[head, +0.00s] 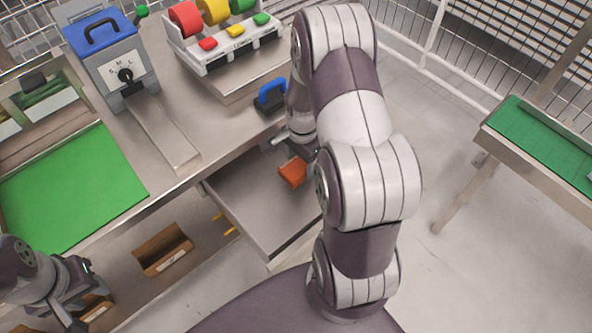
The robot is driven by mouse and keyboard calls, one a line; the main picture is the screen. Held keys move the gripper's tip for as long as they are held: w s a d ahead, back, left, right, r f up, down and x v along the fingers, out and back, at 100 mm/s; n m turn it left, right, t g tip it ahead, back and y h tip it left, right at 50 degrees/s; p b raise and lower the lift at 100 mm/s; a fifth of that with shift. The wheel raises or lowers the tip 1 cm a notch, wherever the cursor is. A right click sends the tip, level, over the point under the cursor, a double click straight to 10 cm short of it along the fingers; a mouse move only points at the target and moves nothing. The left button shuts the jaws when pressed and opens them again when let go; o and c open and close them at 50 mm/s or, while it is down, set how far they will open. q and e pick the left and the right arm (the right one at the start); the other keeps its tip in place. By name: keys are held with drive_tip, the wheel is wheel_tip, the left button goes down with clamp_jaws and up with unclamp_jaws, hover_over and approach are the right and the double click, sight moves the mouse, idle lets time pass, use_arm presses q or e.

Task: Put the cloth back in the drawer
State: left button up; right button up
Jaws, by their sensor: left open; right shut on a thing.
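An orange-red folded cloth (292,172) is at the right side of the pulled-out grey drawer (255,212), beside my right forearm. My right gripper (303,156) is at the cloth and shut on it; my arm covers most of the fingers and part of the cloth. I cannot tell whether the cloth touches the drawer floor. The rest of the drawer floor that shows is bare. My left gripper (72,318) is at the lower left, open and empty, partly cut off by the picture edge, away from the cloth.
The bench above carries a green mat (75,190), a grey box with a blue lid (105,50), a rack of coloured spools (222,38) and a blue-handled block (271,97). A brown bin (163,250) stands below. A green-topped table (540,140) is at the right. Open floor lies between.

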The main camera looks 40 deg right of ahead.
sight(301, 170)
drive_tip(key=shift+w+f, duration=0.1)
drive_tip(key=shift+f, duration=2.2)
drive_tip(key=shift+f, duration=0.1)
drive_tip(key=o, duration=1)
wheel_tip(301, 170, up, 12)
drive_tip(key=shift+f+p, duration=0.1)
drive_tip(key=shift+p, duration=0.2)
drive_tip(key=s+a+r+n, duration=0.2)
drive_tip(key=a+n, duration=0.3)
drive_tip(key=s+a+r+n+t, duration=0.1)
drive_tip(key=s+a+n, duration=0.2)
drive_tip(key=a+n, duration=0.2)
drive_tip(key=s+a+r+n, duration=0.2)
drive_tip(key=a+n, duration=0.3)
drive_tip(key=n, duration=0.2)
drive_tip(key=shift+s+r, duration=0.2)
drive_tip(key=shift+r, duration=0.15)
